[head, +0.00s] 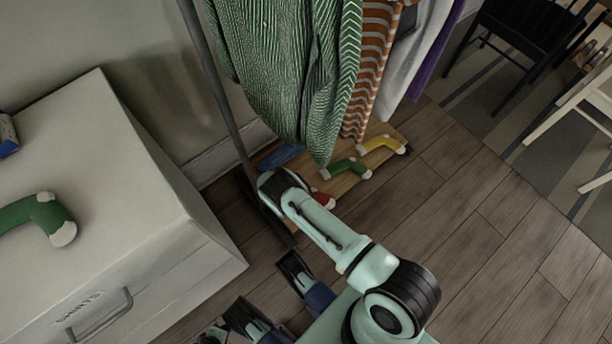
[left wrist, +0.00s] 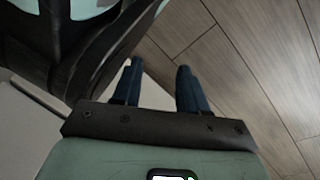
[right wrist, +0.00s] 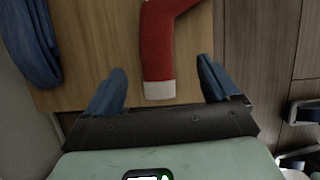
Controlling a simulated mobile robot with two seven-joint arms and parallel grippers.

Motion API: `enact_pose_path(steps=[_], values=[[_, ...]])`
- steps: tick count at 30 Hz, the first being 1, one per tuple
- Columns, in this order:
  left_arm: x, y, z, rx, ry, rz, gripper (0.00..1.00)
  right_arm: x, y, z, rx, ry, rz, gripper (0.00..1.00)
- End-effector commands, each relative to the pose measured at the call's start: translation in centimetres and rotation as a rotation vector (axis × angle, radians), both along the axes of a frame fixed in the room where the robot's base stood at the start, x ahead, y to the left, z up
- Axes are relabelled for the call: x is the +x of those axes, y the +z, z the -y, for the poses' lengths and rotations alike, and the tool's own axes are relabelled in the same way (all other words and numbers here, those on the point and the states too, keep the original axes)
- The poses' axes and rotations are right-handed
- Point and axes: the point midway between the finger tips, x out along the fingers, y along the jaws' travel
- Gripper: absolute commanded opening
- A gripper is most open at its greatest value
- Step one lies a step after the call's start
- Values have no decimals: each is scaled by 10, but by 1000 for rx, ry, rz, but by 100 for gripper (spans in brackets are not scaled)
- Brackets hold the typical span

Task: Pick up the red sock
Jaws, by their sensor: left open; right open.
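The red sock (right wrist: 168,45) lies on a wooden board (right wrist: 100,40) and has a white cuff toward my right gripper. In the right wrist view my right gripper (right wrist: 161,72) is open, with its fingers on either side of the cuff end; I cannot tell whether they touch it. In the head view only a small part of the red sock (head: 324,199) shows beside my right arm, which hides the rest and the right gripper. My left gripper (left wrist: 158,70) is open and empty above the floor.
A green sock (head: 345,168) and a yellow sock (head: 380,145) lie on the board, near a blue cloth (right wrist: 32,42). Clothes (head: 290,70) hang above from a rack with a dark pole (head: 215,85). A white chest (head: 110,190) stands left, bearing another green sock (head: 35,213).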

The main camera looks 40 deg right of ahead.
Motion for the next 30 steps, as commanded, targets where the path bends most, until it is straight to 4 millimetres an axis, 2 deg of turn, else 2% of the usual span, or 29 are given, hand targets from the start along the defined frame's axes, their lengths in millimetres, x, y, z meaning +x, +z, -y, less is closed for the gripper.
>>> enact_pose_path(steps=[1, 8, 18, 30], values=[[-5, -6, -1, -1, 2, -18, 43, 0, -9, 3, 1, -1, 0, 88], [-19, -14, -3, -4, 6, -63, 43, 0, -22, 8, 1, -3, 1, 88], [-62, -37, -7, -13, 20, -205, 43, 1, -63, 23, 2, -4, 1, 88], [-67, -37, -8, -14, 21, -221, 43, 1, -66, 24, 2, -3, 1, 88]])
